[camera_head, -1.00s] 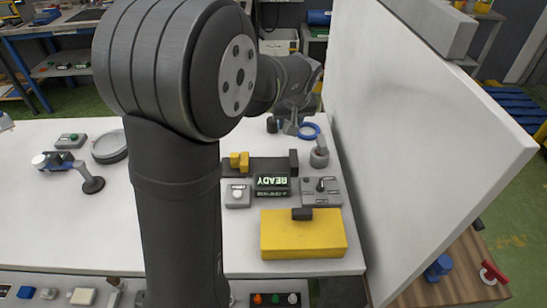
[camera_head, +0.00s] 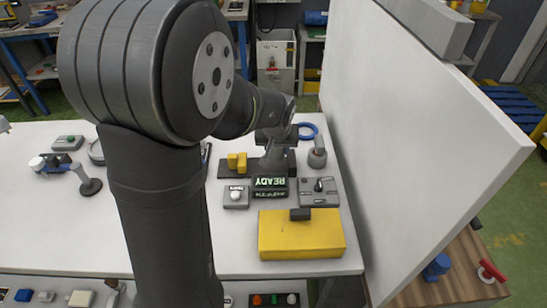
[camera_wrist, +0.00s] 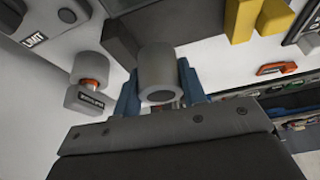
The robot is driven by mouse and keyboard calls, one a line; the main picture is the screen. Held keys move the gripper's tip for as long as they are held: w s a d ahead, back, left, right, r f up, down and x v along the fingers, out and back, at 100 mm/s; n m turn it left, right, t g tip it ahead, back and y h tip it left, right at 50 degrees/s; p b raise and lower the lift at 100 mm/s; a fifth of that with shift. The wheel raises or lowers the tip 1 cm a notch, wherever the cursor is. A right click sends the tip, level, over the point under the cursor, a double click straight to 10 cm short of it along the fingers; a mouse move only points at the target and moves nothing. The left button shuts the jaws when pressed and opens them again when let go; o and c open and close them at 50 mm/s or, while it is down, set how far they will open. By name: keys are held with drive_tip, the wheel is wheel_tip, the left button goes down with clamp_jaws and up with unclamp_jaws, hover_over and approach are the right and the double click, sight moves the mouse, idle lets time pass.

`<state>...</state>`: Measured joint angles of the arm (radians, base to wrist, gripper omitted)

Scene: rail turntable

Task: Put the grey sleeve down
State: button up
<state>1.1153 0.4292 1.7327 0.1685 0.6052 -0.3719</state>
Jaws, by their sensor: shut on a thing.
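The grey sleeve (camera_wrist: 158,66) is a short hollow cylinder between the two blue fingers of my gripper (camera_wrist: 160,80) in the wrist view. My gripper is shut on it, with the open end of the sleeve towards the wrist camera. A dark fixture (camera_wrist: 205,18) with yellow blocks (camera_wrist: 255,16) is close beyond the sleeve. In the head view my gripper is over the dark fixture (camera_head: 228,172), behind the READY display (camera_head: 270,184). The sleeve cannot be made out there. Whether the sleeve touches the fixture cannot be told.
A grey cylinder on an orange-banded stand (camera_wrist: 88,75) is left of my gripper in the wrist view. In the head view a blue ring (camera_head: 316,131), a yellow box (camera_head: 300,236) and a tall white panel (camera_head: 410,130) are nearby.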

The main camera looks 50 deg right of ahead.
sight(274, 157)
drive_tip(key=shift+w+f, duration=0.4)
drive_tip(key=shift+w, duration=0.3)
drive_tip(key=shift+f, duration=2)
drive_tip(key=shift+f, duration=0.1)
drive_tip(key=o, duration=0.9)
drive_tip(key=shift+r, duration=0.25)
drive_tip(key=v, duration=1.1)
drive_tip(key=shift+s+a+r, duration=0.15)
drive_tip(key=shift+s+r, duration=0.05)
drive_tip(key=shift+r, duration=0.1)
drive_tip(key=shift+f, duration=0.1)
